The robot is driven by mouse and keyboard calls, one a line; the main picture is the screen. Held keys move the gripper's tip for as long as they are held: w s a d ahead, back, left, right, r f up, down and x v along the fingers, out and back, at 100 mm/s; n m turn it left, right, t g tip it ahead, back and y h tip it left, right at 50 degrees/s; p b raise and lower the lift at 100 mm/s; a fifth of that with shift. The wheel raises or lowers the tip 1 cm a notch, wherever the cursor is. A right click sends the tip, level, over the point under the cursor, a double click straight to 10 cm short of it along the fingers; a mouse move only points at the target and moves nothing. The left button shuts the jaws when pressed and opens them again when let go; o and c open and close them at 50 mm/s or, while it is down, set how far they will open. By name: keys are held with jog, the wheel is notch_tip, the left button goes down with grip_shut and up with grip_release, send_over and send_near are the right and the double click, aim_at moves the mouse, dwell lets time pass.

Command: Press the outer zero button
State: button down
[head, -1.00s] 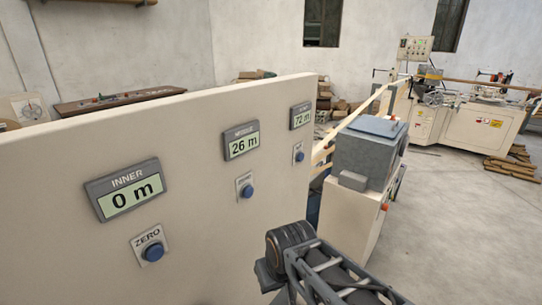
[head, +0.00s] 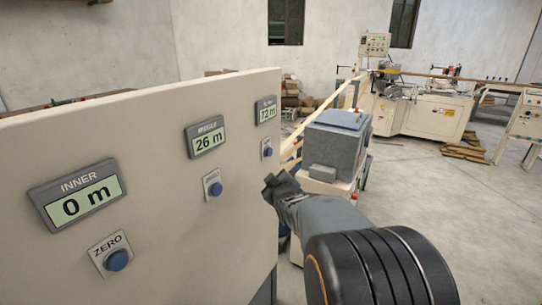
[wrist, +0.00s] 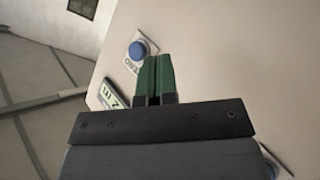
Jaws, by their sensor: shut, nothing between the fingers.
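The outer zero button (head: 267,152) is a small blue round button on a white plate at the far end of the pale panel (head: 140,125). The outer display (head: 266,113) above it reads 72 m. In the wrist view, the blue button (wrist: 137,50) shows just left of my fingertips, upside down, with part of its display (wrist: 115,95) lower left. My gripper (head: 270,186) is at the far end of the panel, below the button in the head view. Its green fingers (wrist: 155,60) are shut and empty. I cannot tell how far the tips stand from the panel.
The middle display (head: 206,138) reads 26 m, with a blue button (head: 215,188) below it. The inner display (head: 77,197) reads 0 m, with its button (head: 117,260) nearest me. A grey box machine (head: 335,147) stands beyond the panel. The floor at right is open.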

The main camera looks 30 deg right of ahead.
aim_at(269, 152)
jog(key=d+r+n+t, duration=0.3)
jog(key=d+n+t, duration=0.4)
jog(key=d, duration=0.4)
jog(key=shift+s+d+t+b, duration=0.15)
jog(key=shift+t+b, duration=0.25)
jog(key=shift+t, duration=0.1)
jog(key=shift+r, duration=0.1)
jog(key=w+a+p, duration=0.1)
jog(key=w+a, duration=0.3)
jog(key=w, duration=0.3)
jog(key=shift+w+a, duration=0.15)
jog(key=shift+w, duration=0.25)
jog(key=shift+w+a+b, duration=0.15)
jog(key=shift+w+b, duration=0.1)
jog(key=shift+b, duration=0.4)
dwell(1.1)
